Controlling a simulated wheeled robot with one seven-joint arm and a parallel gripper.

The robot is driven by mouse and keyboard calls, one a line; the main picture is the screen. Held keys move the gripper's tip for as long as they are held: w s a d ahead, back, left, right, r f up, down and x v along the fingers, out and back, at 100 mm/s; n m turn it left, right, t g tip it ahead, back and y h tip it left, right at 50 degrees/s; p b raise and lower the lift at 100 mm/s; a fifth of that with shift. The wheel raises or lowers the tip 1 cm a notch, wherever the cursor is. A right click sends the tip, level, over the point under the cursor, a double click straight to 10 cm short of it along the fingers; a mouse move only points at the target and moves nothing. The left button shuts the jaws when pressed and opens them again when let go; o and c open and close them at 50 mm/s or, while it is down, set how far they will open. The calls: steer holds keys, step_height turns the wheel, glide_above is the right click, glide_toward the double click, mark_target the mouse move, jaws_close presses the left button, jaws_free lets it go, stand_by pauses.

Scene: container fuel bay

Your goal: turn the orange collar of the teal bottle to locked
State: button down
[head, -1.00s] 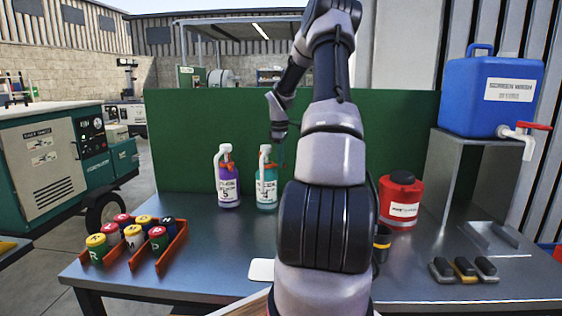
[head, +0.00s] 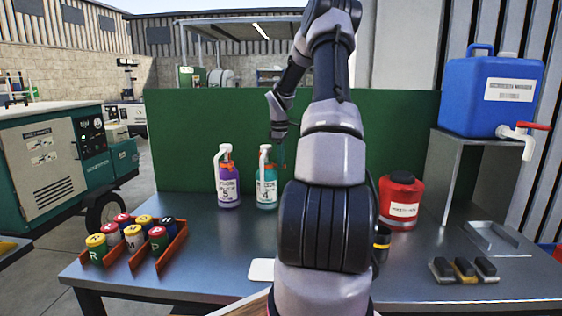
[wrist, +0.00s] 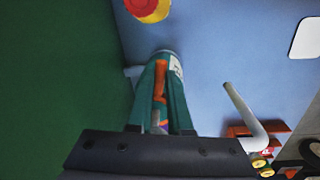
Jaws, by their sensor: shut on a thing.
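The teal bottle (head: 266,192) stands upright on the bench, with a white label marked 4, a white spout top and an orange collar (head: 270,167) at its neck. My gripper (wrist: 161,92) is at the neck, its two teal fingers on either side of the orange collar, which shows as an orange strip between them in the wrist view (wrist: 160,78). It is shut on the collar. The fingers hide much of the collar and bottle in the wrist view, and I cannot read any lock mark. In the head view the fingertips are hard to make out.
A purple bottle (head: 228,190) marked 5 stands close on the left. A green panel (head: 200,120) rises behind. Orange trays (head: 172,250) of small cans are at front left. A red canister (head: 400,203) and blue water container (head: 490,95) are right. Bench between trays and bottles is clear.

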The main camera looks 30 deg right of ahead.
steer(key=shift+a+r+m, duration=0.1)
steer(key=shift+a+m, duration=0.05)
steer(key=shift+m, duration=0.15)
steer(key=shift+s+a+m+g, duration=0.15)
steer(key=shift+a+m, duration=0.35)
steer(key=shift+m, duration=0.55)
steer(key=shift+s+a+m+g, duration=0.1)
steer(key=shift+s+a+m, duration=0.15)
steer(key=shift+a+m, duration=0.6)
steer(key=shift+s+a+m+g, duration=0.1)
steer(key=shift+s+a+m, duration=0.1)
steer(key=shift+m, duration=1.1)
steer(key=c, duration=0.8)
jaws_free()
steer(key=shift+c, duration=0.2)
steer(key=shift+a, duration=0.1)
